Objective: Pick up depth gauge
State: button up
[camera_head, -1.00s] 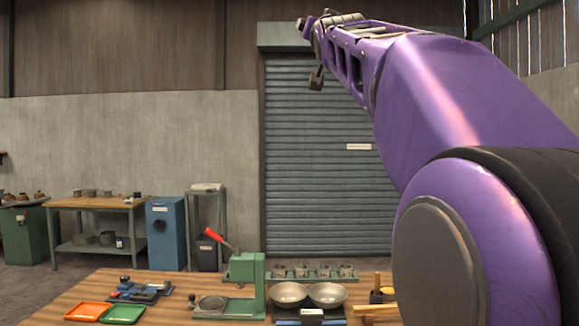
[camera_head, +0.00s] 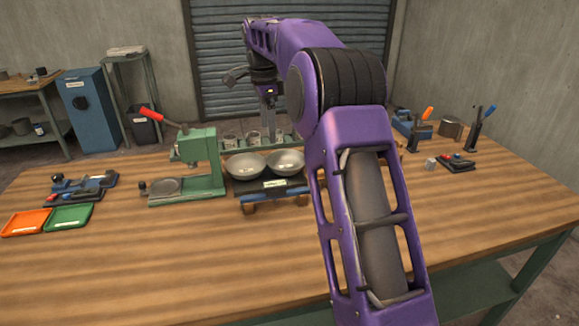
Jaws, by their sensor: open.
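I cannot make out which thing is the depth gauge. Small blue-and-black tools (camera_head: 80,188) lie at the table's left, one of them with a red part. A small dark tool with red and blue parts (camera_head: 458,161) lies at the right. My gripper (camera_head: 269,124) points down, open, at the back of the table behind two metal bowls (camera_head: 263,163). It is small in view and I see nothing between its fingers. My purple arm hides part of the table's middle right.
A green press with a red lever (camera_head: 198,160) stands left of the bowls. Orange (camera_head: 26,222) and green (camera_head: 69,217) trays lie at the left. Metal cups (camera_head: 253,138) stand in a green rack behind. Orange- and blue-handled clamps (camera_head: 484,125) stand at the right. The front wood is clear.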

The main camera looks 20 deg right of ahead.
jog(key=s+d+f+g, duration=0.1)
jog(key=f, duration=0.1)
jog(key=b, duration=0.1)
send_over(275, 183)
jog(key=shift+m+y, duration=0.3)
jog(key=shift+m, duration=0.1)
jog(key=f, duration=0.7)
jog(key=s+f, duration=0.1)
jog(key=f, duration=0.3)
jog(key=shift+w+f, duration=0.25)
jog(key=shift+f, duration=1.25)
jog(key=shift+w+f, duration=0.2)
jog(key=shift+f, duration=1.3)
jog(key=shift+r, duration=0.1)
grip_shut()
